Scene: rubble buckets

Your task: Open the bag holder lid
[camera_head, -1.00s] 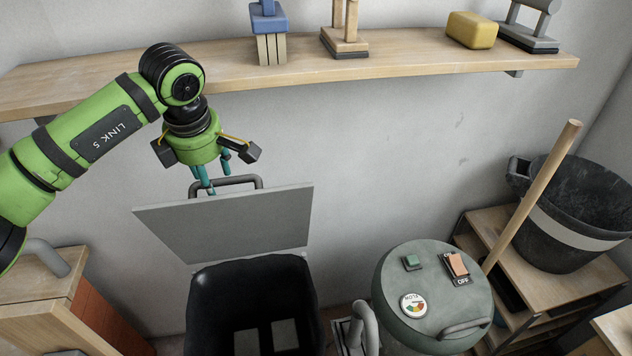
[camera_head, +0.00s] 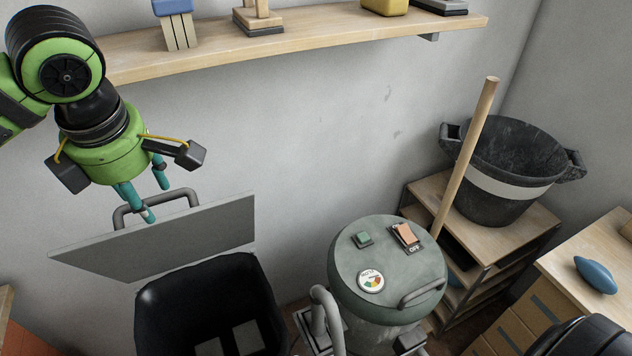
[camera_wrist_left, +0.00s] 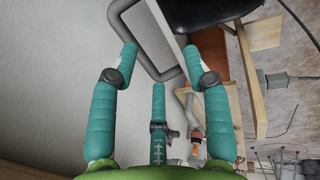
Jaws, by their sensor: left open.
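The bag holder lid (camera_head: 175,240) is a flat grey panel standing raised and tilted at the back of the black bag holder (camera_head: 160,310), whose mouth is uncovered. A bent grey handle (camera_head: 186,193) sits on the lid's upper edge. My left gripper (camera_head: 147,196) is at this handle, with its teal fingers spread. In the left wrist view the handle (camera_wrist_left: 122,22) runs between the open fingers, near the lid's edge (camera_wrist_left: 172,18). Whether any finger touches it I cannot tell. My right gripper is not in view.
A wooden shelf (camera_head: 320,45) holding several objects runs along the wall above. A round grey-green vacuum drum (camera_head: 345,270) stands right of the bag holder. A black bucket (camera_head: 500,195) and a leaning wooden pole (camera_head: 465,155) are farther right. The wall between is clear.

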